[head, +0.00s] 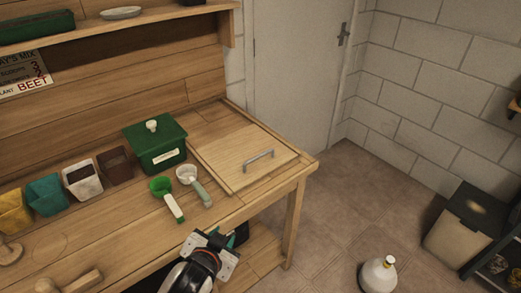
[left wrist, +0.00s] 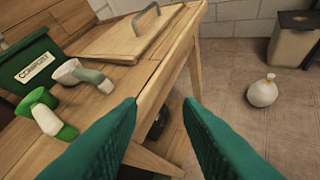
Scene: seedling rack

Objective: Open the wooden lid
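The wooden lid (head: 235,162) lies flat and closed at the right end of the wooden bench. Its grey metal handle (head: 258,159) is near its right front part. In the left wrist view the lid (left wrist: 120,43) and its handle (left wrist: 146,19) show at the top. My left gripper (head: 238,234) is at the bench's front edge, apart from the lid and handle. In the left wrist view its two green fingers (left wrist: 164,103) are spread with nothing between them. My right gripper is not in view.
A green compost box (head: 155,148) stands left of the lid. A green scoop (head: 168,198) and a white scoop (head: 193,184) lie before it. Several coloured pots line the bench's left. A white bottle (head: 378,275) and a bin (head: 462,228) stand on the floor at right.

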